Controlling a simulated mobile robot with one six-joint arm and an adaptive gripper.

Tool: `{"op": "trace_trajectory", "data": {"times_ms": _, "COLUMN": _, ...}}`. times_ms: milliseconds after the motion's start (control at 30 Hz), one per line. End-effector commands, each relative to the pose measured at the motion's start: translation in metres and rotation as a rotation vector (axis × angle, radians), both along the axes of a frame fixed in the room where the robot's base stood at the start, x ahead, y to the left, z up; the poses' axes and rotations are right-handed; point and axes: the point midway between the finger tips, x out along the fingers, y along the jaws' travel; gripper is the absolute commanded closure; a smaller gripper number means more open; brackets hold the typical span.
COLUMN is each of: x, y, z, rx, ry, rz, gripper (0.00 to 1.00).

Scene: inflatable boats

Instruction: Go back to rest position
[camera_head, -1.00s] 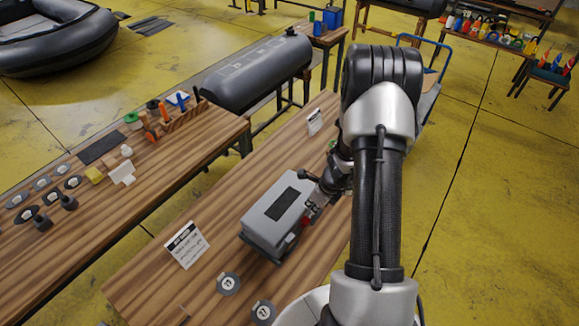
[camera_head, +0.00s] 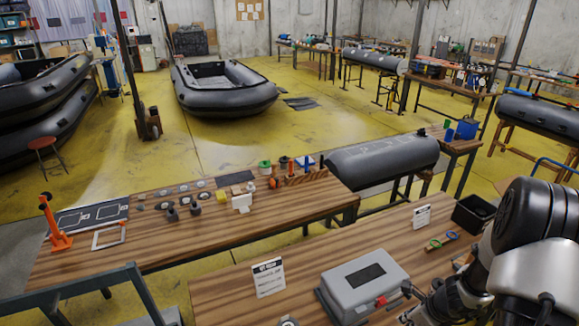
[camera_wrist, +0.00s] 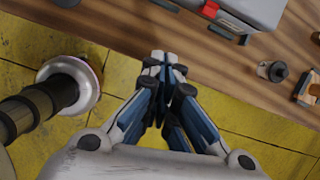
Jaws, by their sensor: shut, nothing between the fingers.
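My gripper (camera_wrist: 163,62) is shut and empty in the wrist view, its fingertips together. It hangs over the front edge of a wooden table, with the yellow floor below. In the head view my arm stands at the lower right, and the gripper's fingers are hard to make out there. A grey case (camera_head: 362,287) with a red latch (camera_head: 381,301) lies closed on the near table (camera_head: 222,291). The case also shows at the top of the wrist view (camera_wrist: 262,10), apart from the fingertips.
A white sign (camera_head: 268,279) stands left of the case. A black bin (camera_head: 473,213) and green and blue rings (camera_head: 434,244) lie near my arm. A second table (camera_head: 90,270) holds small parts. A grey tube (camera_head: 385,160) and an inflatable boat (camera_head: 222,92) stand beyond. Yellow floor is open between.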

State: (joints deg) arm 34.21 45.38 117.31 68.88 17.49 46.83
Motion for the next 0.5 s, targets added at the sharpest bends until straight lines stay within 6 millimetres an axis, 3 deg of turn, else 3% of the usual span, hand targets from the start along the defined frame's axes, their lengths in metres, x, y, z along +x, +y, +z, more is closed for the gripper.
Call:
{"op": "trace_trajectory", "data": {"times_ms": 267, "x": 0.021, "y": 0.045, "z": 0.054, "rx": -0.084, "ry": -0.113, "rz": 0.354, "gripper": 1.0}}
{"op": "trace_trajectory", "data": {"times_ms": 500, "x": 0.01, "y": 0.114, "z": 0.118, "rx": -0.232, "ry": -0.239, "rz": 0.853, "gripper": 1.0}}
